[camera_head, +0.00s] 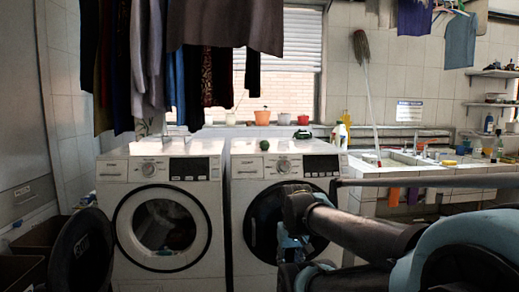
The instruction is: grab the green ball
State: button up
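My arm (365,232) reaches in from the lower right and bends in front of the right washer's door, well below and to the right of the ball. The fingers of my gripper cannot be made out in this view, so I cannot tell what they hold. A second small green object (302,134) is farther back, near the window sill; its shape is unclear.
Dark clothes (225,25) hang above the washers. The left washer (160,215) stands beside the right one. A tiled sink counter (400,162) is at right. The right washer's top is mostly clear.

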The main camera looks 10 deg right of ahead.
aim_at(264, 145)
jog(key=i, duration=0.9)
jog(key=z, duration=0.05)
